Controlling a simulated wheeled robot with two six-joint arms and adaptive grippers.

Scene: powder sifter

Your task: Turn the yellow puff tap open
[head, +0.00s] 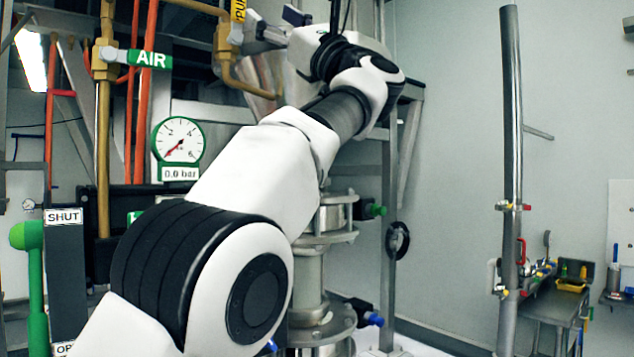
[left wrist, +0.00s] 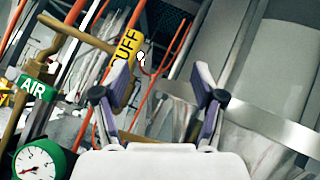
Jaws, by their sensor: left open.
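The yellow puff tap handle (head: 238,10) shows at the top of the head view, upright by a brass pipe (head: 226,62) and cut off by the frame. In the left wrist view the yellow handle (left wrist: 128,50) stands tilted, with its lettering partly visible, left of centre. My left gripper (head: 266,27) is open and empty beside it, its jaws to the right of the handle in the head view. In the left wrist view the left finger of my gripper (left wrist: 161,78) overlaps the handle's lower part; I cannot tell whether they touch. My right gripper is not in view.
A green AIR tap (head: 150,59) sits left on another brass pipe. A gauge (head: 178,140) reads 0.0 bar. A green lever (head: 33,270) stands beside SHUT markings. Orange pipes (head: 142,95) run close by. A grey post (head: 510,150) and a bench (head: 552,303) stand right.

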